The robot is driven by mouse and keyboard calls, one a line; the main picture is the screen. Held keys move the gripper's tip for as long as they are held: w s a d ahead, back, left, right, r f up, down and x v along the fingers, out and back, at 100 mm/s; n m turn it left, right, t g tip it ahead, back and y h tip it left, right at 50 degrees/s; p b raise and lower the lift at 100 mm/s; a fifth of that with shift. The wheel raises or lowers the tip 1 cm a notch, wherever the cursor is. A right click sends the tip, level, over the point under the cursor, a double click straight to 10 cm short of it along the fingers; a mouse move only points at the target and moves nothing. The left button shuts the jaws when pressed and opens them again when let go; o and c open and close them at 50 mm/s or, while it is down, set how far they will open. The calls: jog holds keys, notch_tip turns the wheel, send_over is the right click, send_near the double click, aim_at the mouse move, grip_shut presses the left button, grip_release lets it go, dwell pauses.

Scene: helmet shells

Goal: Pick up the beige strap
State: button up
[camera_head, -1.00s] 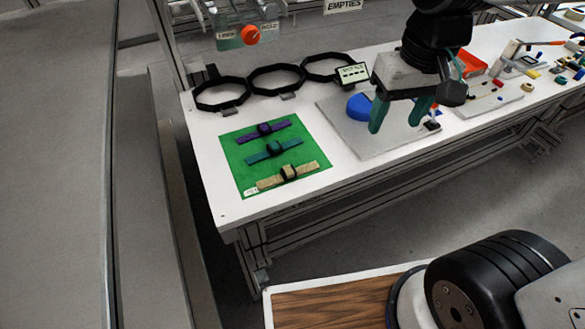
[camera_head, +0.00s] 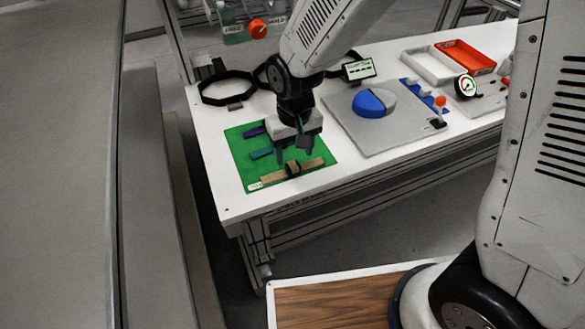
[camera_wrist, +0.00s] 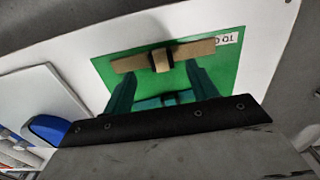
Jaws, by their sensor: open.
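The beige strap (camera_head: 273,176) lies on the green mat (camera_head: 240,160) near the table's front edge, with a dark buckle at its middle. In the wrist view the beige strap (camera_wrist: 193,51) spans the far part of the mat. My gripper (camera_head: 293,150) is over the mat, just behind the beige strap. In the wrist view the gripper (camera_wrist: 158,78) is open, its green fingers spread on either side of the buckle's line and apart from the strap. The teal strap (camera_head: 262,153) and purple strap (camera_head: 253,132) are partly hidden by my gripper.
A black ring (camera_head: 228,88) lies behind the mat; other rings are partly hidden by my arm. A grey board (camera_head: 375,135) with a blue-and-grey dome (camera_head: 374,103) is to the right. An orange tray (camera_head: 464,57) is at the back right.

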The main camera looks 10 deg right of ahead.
aim_at(293, 165)
notch_tip(293, 165, down, 4)
jog(key=shift+w+a+f, duration=0.1)
jog(key=shift+f, duration=0.1)
jog(key=c, duration=1.1)
jog(key=shift+o, duration=0.2)
jog(key=shift+r, duration=0.1)
